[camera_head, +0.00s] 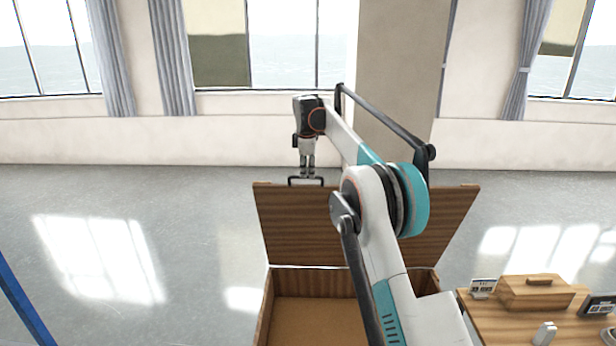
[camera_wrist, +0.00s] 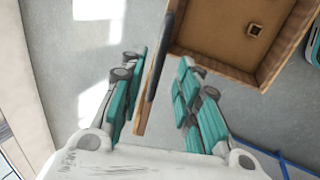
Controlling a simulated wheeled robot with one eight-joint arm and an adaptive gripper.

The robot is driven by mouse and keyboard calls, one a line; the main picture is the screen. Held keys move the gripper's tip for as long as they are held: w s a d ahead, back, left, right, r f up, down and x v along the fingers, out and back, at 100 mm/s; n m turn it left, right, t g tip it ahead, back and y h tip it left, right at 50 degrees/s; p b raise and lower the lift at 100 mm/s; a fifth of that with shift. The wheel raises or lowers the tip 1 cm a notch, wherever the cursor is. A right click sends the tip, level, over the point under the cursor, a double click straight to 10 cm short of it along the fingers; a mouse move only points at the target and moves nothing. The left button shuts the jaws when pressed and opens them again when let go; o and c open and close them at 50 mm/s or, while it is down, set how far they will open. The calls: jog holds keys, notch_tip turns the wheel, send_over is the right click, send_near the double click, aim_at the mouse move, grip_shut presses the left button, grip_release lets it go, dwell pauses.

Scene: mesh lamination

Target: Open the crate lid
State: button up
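The wooden crate (camera_head: 262,310) stands in front of me. Its lid (camera_head: 300,225) is raised and leans back steeply from the rear edge, so the inside shows. A dark handle (camera_head: 306,181) sits at the lid's top edge. My gripper (camera_head: 308,174) points down right above the handle. In the wrist view, the fingers of my gripper (camera_wrist: 160,100) are spread apart, with the lid (camera_wrist: 147,108) seen edge-on between them. A gap shows on the right side of the lid. I cannot tell whether a finger touches the handle. My arm hides part of the lid and crate in the head view.
A wooden table (camera_head: 480,318) at the right holds a small wooden box (camera_head: 541,291) and several small items. A small square object (camera_wrist: 256,30) is inside the crate. A blue bar (camera_head: 22,305) stands at the left. The floor left of the crate is clear.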

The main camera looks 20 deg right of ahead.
jog(key=v, duration=0.5)
jog(key=shift+s+r, duration=0.1)
jog(key=shift+r, duration=0.3)
jog(key=shift+s+a, duration=0.1)
jog(key=s+a+f+m+b, duration=0.25)
jog(key=s+b, duration=0.25)
jog(key=s, duration=0.4)
jog(key=s+a+f+m+t+b, duration=0.1)
jog(key=s+m+b, duration=0.3)
jog(key=s, duration=0.5)
jog(key=s+a+f+m+b, duration=0.15)
jog(key=s+b, duration=0.35)
jog(key=s, duration=0.5)
jog(key=s+a+f+m+t+y+b, duration=0.1)
jog(key=s+f+m+b, duration=0.5)
jog(key=s+f, duration=2.2)
jog(key=a+f+b, duration=0.1)
jog(key=b, duration=0.4)
jog(key=shift+t+b, duration=0.4)
